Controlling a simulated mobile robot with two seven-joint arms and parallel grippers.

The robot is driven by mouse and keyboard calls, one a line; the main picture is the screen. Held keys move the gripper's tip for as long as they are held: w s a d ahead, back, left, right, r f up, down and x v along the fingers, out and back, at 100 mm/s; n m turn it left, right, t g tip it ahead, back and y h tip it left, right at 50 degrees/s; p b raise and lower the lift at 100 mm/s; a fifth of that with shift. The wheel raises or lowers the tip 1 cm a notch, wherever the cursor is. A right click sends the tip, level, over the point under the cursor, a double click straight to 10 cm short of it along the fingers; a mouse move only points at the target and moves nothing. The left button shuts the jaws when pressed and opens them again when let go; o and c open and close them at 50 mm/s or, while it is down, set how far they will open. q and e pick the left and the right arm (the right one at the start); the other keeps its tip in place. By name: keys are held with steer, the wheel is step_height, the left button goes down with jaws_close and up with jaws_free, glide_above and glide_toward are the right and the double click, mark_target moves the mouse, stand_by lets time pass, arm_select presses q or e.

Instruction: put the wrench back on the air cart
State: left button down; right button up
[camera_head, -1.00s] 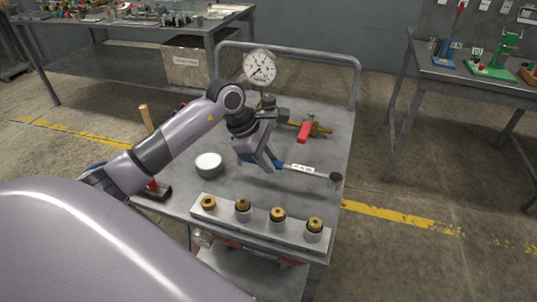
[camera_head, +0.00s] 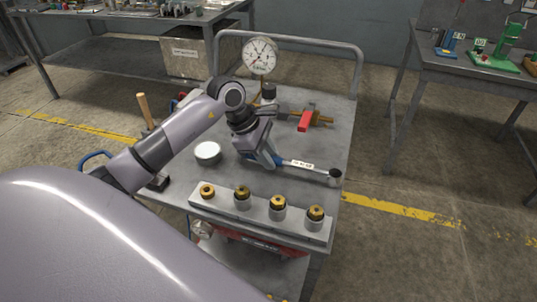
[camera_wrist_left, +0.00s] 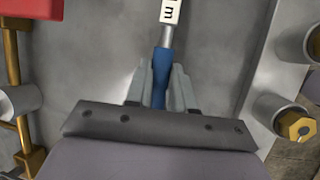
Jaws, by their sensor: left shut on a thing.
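The wrench (camera_head: 302,165) is a long tool with a blue handle, a white label and a dark round head at its right end. My left gripper (camera_head: 272,160) is shut on the blue handle; in the left wrist view the gripper (camera_wrist_left: 161,88) has one finger on each side of the handle (camera_wrist_left: 161,66). The wrench lies roughly level, low over the grey top of the air cart (camera_head: 235,174). I cannot tell whether it touches the top. My right gripper is not in view.
A rail with several brass-topped fittings (camera_head: 260,219) runs along the cart's front. A round white-topped can (camera_head: 208,151), a pressure gauge (camera_head: 261,55) and a red-handled brass valve (camera_head: 304,121) stand around the wrench. Workbenches stand behind left and at right (camera_head: 470,75).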

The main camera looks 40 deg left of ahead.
arm_select(q)
steer(key=shift+f, duration=0.25)
steer(key=c, duration=0.9)
jaws_free()
